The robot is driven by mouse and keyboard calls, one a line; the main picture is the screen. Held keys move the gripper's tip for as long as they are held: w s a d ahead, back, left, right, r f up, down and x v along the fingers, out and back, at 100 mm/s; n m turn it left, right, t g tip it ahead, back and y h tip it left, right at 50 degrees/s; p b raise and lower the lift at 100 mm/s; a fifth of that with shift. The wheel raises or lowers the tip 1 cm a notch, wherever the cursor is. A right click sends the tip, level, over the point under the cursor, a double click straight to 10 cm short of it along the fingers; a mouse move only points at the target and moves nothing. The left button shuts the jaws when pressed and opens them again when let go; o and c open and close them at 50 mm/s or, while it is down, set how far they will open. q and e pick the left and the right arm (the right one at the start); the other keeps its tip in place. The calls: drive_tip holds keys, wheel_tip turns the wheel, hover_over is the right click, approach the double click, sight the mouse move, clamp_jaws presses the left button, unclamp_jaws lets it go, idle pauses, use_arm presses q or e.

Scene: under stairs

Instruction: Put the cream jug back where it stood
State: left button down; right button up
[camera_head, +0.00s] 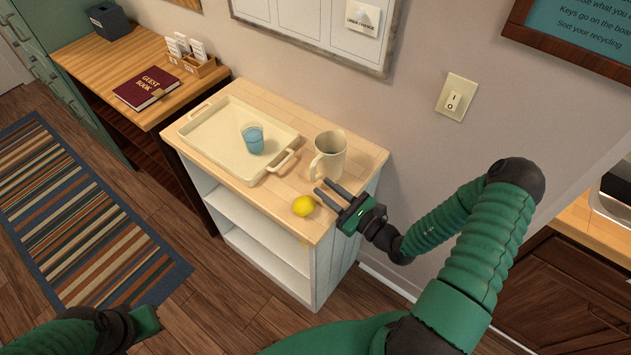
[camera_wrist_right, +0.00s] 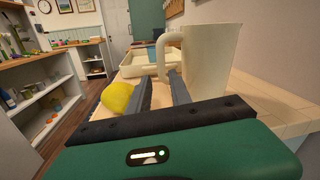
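The cream jug (camera_head: 329,158) stands upright on the wooden top of a small white shelf unit, right of the cream tray. Its handle faces the front left. In the right wrist view the jug (camera_wrist_right: 212,62) rises just beyond the fingers. My right gripper (camera_head: 322,186) is at the top's front right, in front of the jug. Its two fingers are apart, with nothing clearly held between them; I cannot tell whether they touch the handle. My left gripper (camera_head: 146,321) shows only in part at the lower left, fingers not visible.
A lemon (camera_head: 303,206) lies left of my right fingers, near the front edge. The cream tray (camera_head: 203,153) holds a blue glass (camera_head: 253,138). A guest book (camera_head: 146,88) lies on the desk at the left. The wall is close behind the jug.

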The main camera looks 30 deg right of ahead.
drive_tip(key=v, duration=0.7)
drive_tip(key=s+a+n+g+y, duration=0.4)
drive_tip(key=a+n+g, duration=0.3)
drive_tip(key=a, duration=0.1)
drive_tip(key=s+a+n+g+y, duration=0.45)
drive_tip(key=a+n+g, duration=0.25)
drive_tip(key=a, duration=0.2)
drive_tip(key=s+d+f+n+g+h, duration=0.2)
drive_tip(key=s+f+n+g+h, duration=0.1)
drive_tip(key=s+n+g+h, duration=0.45)
drive_tip(key=w+d+r+n+t+h, duration=0.2)
drive_tip(key=w+r+n+t+h, duration=0.3)
drive_tip(key=w+n, duration=0.4)
drive_tip(key=shift+w+r+t+h+b, duration=0.3)
drive_tip(key=shift+r+t+h+b, duration=0.1)
drive_tip(key=shift+r+t, duration=0.35)
drive_tip(key=shift+d+n, duration=0.1)
drive_tip(key=shift+n, duration=0.15)
